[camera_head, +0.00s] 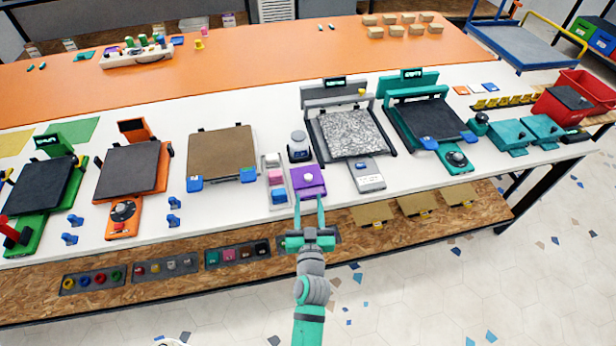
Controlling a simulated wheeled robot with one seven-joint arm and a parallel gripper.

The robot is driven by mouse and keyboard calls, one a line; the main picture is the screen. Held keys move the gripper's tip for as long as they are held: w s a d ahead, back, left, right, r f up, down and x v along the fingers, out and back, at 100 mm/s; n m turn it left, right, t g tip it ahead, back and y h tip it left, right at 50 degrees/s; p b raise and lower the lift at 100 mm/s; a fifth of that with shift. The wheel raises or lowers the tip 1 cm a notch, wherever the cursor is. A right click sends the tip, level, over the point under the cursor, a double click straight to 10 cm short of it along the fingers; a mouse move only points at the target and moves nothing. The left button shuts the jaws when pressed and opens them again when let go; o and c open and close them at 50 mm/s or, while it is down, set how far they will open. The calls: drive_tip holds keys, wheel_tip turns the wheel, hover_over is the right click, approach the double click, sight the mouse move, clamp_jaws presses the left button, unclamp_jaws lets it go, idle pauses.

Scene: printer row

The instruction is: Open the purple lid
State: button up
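The purple lid (309,181) lies flat and closed on a small box at the front edge of the white table, with a whitish round knob on its top. My gripper (309,208) is just in front of it, its two teal fingers spread apart and pointing at the lid. The fingertips reach close to the lid's front edge; I cannot tell whether they touch it.
A tray with pink and blue blocks (275,179) stands directly left of the lid. A grey-bedded printer (349,132) is to the right, and a brown-bedded plate (221,152) further left. A wooden shelf (350,240) runs below the table's front edge.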

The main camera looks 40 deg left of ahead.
sight(309, 180)
drive_tip(key=x, duration=1)
drive_tip(key=shift+w, duration=0.1)
clamp_jaws()
